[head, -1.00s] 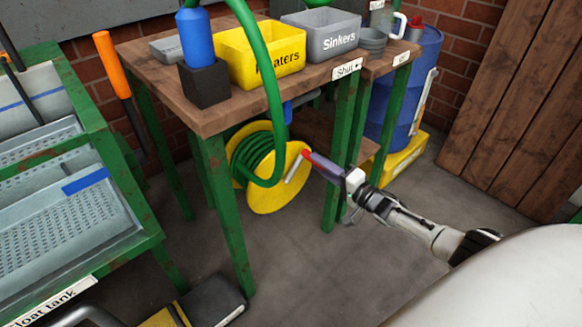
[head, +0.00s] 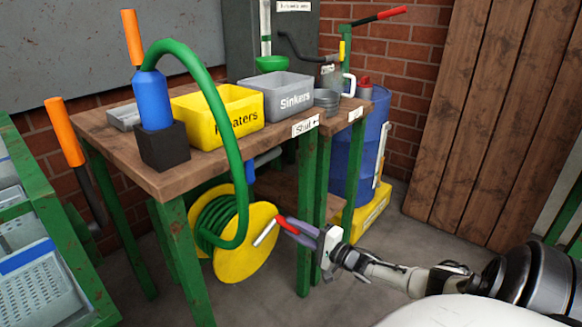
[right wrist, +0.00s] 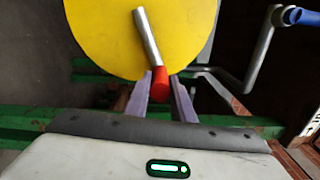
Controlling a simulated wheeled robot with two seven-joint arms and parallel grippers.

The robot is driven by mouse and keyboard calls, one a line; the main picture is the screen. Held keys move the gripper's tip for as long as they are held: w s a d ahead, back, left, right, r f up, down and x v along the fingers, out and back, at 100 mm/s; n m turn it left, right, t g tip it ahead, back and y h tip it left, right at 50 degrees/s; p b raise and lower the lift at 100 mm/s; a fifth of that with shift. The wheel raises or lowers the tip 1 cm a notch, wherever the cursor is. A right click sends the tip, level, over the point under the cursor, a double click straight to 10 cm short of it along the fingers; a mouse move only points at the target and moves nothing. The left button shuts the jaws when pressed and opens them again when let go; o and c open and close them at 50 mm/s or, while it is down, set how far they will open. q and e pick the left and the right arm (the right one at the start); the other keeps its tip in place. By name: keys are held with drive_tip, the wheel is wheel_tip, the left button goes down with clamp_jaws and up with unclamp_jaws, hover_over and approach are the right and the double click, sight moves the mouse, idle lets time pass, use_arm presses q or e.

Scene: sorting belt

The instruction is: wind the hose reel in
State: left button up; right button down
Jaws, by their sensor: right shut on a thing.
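The hose reel (head: 262,258) is a yellow disc-sided drum under the bench, with green hose (head: 212,222) wound on it. Its crank is a silver bar (head: 264,234) with a red grip (head: 284,222). My right gripper (head: 296,230) reaches in from the right and is shut on the red grip. In the right wrist view, the red grip (right wrist: 160,82) sits between the purple fingers (right wrist: 160,98), before the yellow disc (right wrist: 105,35). The hose loops up to a blue nozzle (head: 152,100) in a black block (head: 162,148) on the bench. My left gripper is out of view.
Green bench legs (head: 306,220) stand close beside my right gripper. A grey pipe with a blue handle (right wrist: 302,17) is near the reel. Yellow (head: 250,125) and grey (head: 290,105) bins stand on the bench. A blue drum (head: 357,155) is behind. Open floor lies in front.

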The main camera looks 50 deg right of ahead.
drive_tip(key=shift+a+f, duration=0.1)
drive_tip(key=shift+f, duration=0.1)
drive_tip(key=c, duration=1.5)
unclamp_jaws()
drive_tip(key=shift+c, duration=0.2)
drive_tip(key=shift+s+r, duration=0.1)
drive_tip(key=shift+s, duration=0.15)
use_arm(q)
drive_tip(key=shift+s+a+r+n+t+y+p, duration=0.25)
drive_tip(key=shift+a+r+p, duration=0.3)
drive_tip(key=shift+p, duration=0.3)
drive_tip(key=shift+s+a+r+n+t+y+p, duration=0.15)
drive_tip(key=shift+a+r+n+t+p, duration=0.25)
drive_tip(key=shift+p, duration=0.45)
use_arm(e)
drive_tip(key=s, duration=0.9)
drive_tip(key=shift+s, duration=0.4)
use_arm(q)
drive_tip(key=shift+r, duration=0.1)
